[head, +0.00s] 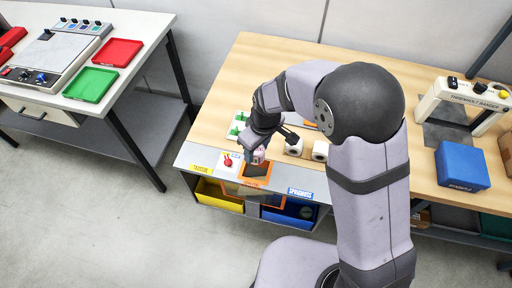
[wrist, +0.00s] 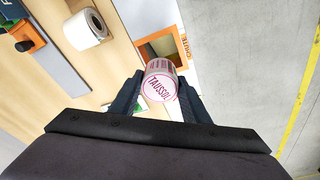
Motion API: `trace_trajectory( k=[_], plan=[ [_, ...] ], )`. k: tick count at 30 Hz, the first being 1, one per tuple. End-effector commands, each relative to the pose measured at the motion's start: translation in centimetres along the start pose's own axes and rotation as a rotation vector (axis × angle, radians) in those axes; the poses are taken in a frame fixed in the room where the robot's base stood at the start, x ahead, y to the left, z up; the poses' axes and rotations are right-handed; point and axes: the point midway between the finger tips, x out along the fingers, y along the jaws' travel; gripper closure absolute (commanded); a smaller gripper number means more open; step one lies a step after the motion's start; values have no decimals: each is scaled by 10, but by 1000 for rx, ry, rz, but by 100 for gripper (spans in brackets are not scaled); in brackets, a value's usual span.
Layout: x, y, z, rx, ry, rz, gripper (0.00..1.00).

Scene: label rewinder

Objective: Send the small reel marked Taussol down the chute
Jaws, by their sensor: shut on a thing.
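My gripper (wrist: 158,88) is shut on a small white reel with pink and green print marked TAUSSOL (wrist: 158,82). In the head view the reel (head: 258,156) shows only partly, under the fingers of my gripper (head: 257,148). The chute (wrist: 141,52) is an orange-framed square opening with the word CHUTE on its rim. In the wrist view the reel appears just below the frame and overlaps its lower edge. In the head view the chute's orange rim (head: 253,183) is at the bench's front edge, close to the held reel. I cannot tell the reel's height above the bench.
Two white reels (head: 320,151) stand on the bench right of my gripper; one white reel (wrist: 85,28) shows in the wrist view. A red item (head: 227,161) sits left of the chute. A yellow bin (head: 217,196) and a blue bin (head: 291,213) are below the front edge.

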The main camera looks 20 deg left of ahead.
Motion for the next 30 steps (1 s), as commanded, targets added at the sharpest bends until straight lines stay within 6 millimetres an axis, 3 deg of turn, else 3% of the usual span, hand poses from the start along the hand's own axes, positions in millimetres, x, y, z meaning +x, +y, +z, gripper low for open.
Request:
trace_trajectory(
  k=[30],
  plan=[
    [54,0,8,-1,0,0,68]
  ],
)
